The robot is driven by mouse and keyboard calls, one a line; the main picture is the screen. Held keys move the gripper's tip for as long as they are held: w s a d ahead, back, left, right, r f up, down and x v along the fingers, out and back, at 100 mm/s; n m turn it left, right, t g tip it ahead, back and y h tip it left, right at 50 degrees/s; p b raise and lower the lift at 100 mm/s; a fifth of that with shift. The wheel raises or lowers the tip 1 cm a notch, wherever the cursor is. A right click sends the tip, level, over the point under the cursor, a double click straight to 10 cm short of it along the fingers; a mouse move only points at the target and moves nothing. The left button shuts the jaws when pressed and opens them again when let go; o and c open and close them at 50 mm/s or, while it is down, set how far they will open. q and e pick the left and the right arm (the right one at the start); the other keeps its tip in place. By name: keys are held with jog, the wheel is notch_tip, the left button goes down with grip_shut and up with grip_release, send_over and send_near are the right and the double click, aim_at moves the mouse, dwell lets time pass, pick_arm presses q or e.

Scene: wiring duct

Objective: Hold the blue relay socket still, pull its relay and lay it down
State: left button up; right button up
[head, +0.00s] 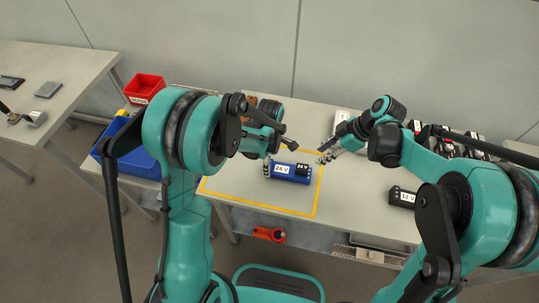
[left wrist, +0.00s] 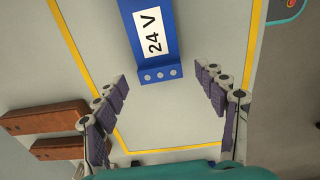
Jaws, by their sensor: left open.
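The blue relay socket (head: 279,171) lies inside the yellow outline on the table, with a white "24 V" label. A black relay (head: 303,169) marked 24 V sits at its right end. My left gripper (head: 279,154) is just above the socket's left part, open and empty. In the left wrist view the blue socket (left wrist: 154,62) lies ahead of the spread fingers of my left gripper (left wrist: 162,88), with a gap to them; the relay is out of that view. My right gripper (head: 325,154) is up and right of the relay, apart from it; its finger gap is unclear.
A black 12 V block (head: 402,197) lies at the right, outside the yellow outline (head: 318,190). A red bin (head: 145,88) and a blue bin (head: 126,150) stand at the left. Brown blocks (left wrist: 45,118) lie beyond the outline. The table inside the outline is otherwise clear.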

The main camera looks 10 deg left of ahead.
pick_arm(q)
jog(key=shift+f, duration=1.8)
jog(key=c, duration=1.4)
jog(key=shift+c, duration=0.2)
